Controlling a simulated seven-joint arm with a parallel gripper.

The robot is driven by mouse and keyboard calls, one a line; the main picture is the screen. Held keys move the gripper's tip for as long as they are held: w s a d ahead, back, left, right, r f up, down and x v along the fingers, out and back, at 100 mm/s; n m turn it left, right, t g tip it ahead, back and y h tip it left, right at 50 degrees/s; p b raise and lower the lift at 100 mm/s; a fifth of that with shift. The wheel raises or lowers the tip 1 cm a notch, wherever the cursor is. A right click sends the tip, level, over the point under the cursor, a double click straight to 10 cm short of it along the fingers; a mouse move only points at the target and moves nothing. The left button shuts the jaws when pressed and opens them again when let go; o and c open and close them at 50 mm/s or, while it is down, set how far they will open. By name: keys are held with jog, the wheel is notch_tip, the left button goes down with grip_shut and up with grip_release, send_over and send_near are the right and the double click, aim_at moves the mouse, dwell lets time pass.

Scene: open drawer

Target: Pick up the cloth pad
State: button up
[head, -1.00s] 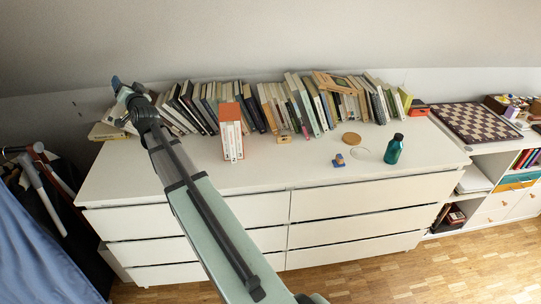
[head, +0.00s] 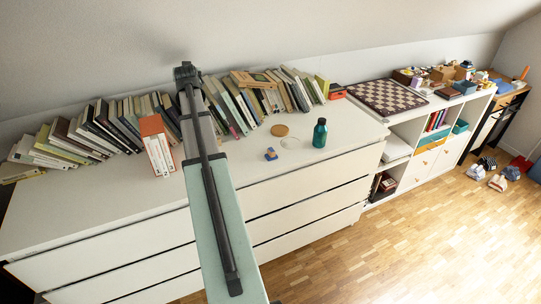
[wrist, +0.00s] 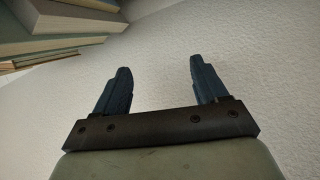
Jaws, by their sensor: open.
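No thing in view is clearly the cloth pad. On the white dresser top (head: 235,181) lie a flat round tan disc (head: 280,130) and a small blue and orange item (head: 270,154). A pale, clear round item (head: 291,143) lies near them. A dark green bottle (head: 320,133) stands upright to their right. My gripper (wrist: 160,68) is open with nothing between its two dark fingers, facing a pale wall in the wrist view. In the head view its end (head: 187,70) is above the books, up and left of the small items.
A long row of leaning books (head: 90,132) lines the back of the dresser. A red-orange box or book set (head: 157,147) stands before them. A chessboard (head: 387,97) lies on the shelf unit at right. The dresser's front right top is clear.

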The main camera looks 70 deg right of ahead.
jog(key=s+d+f+m+g, duration=0.1)
jog(key=s+d+m+g, duration=0.3)
jog(key=s, duration=0.7)
jog(key=s+d+f+n+g, duration=0.1)
jog(key=s+d+g, duration=0.1)
jog(key=s+d, duration=0.65)
jog(key=m+g+y, duration=0.3)
jog(key=m+y, duration=0.8)
send_over(271, 150)
notch_tip(271, 150, down, 12)
jog(key=shift+f, duration=6.7)
jog(key=c, duration=1.1)
